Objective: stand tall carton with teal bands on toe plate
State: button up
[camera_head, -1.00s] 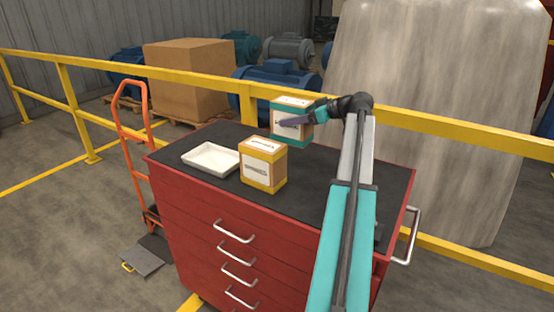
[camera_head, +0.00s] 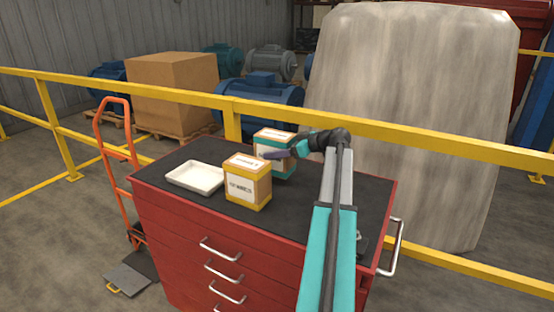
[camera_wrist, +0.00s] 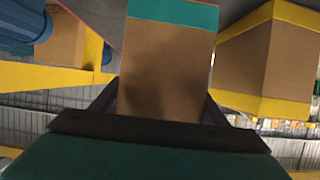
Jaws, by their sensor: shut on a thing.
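The carton with teal bands (camera_head: 275,140) is upright at the back of the red cabinet's black top, behind and right of a yellow-banded carton. Part of its lower side is hidden, and I cannot tell whether it touches the top. My gripper (camera_head: 280,153) is shut on it from the right. In the wrist view the carton (camera_wrist: 165,70) sits between the dark fingers, brown face and one teal band showing. The toe plate (camera_head: 128,278) is a grey plate on the floor, at the foot of the orange hand truck (camera_head: 113,150), left of the cabinet; it looks empty.
The yellow-banded carton (camera_head: 248,185) stands close by and also shows in the wrist view (camera_wrist: 265,55). A white tray (camera_head: 195,178) lies left of it on the cabinet (camera_head: 180,240). A yellow railing (camera_head: 400,135) runs behind the cabinet and hand truck.

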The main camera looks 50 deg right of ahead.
jog(key=shift+f+p, duration=0.75)
jog(key=shift+f, duration=1.05)
jog(key=shift+f, duration=0.15)
jog(key=o, duration=1.6)
jog(key=shift+c, duration=0.2)
jog(key=shift+s, duration=0.15)
jog(key=shift+s+d+r+b, duration=0.1)
jog(key=shift+s+r+b, duration=0.1)
jog(key=shift+s+b, duration=0.15)
jog(key=b+v, duration=0.3)
jog(key=v, duration=0.8)
